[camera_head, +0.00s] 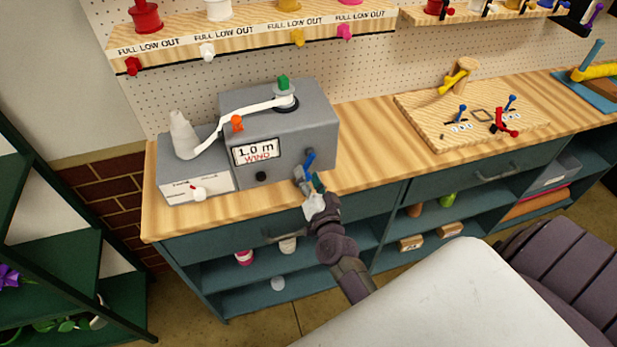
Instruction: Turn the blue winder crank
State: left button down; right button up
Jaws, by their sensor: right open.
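The blue winder crank (309,159) is on the front right of the grey winder box (318,128). The box's display (256,151) reads "1.0 m WIND". My right gripper (306,178) is open at the crank, just below its blue handle. Its fingers are small in view, and I cannot tell whether they touch the handle. A white ribbon (247,108) runs from the white cone on the left, past an orange clip (237,123), to a spool under a green knob (283,83). My left gripper is not in view.
A wooden board (440,131) with small blue and red levers lies on the bench at the right. The bench top (370,155) between winder and board is clear. A drawer with a handle (497,172) and open shelves are below. A dark green rack (60,255) stands at the left.

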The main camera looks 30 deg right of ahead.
jog(key=shift+s, duration=0.3)
jog(key=v, duration=1.1)
jog(key=shift+s+a, duration=0.2)
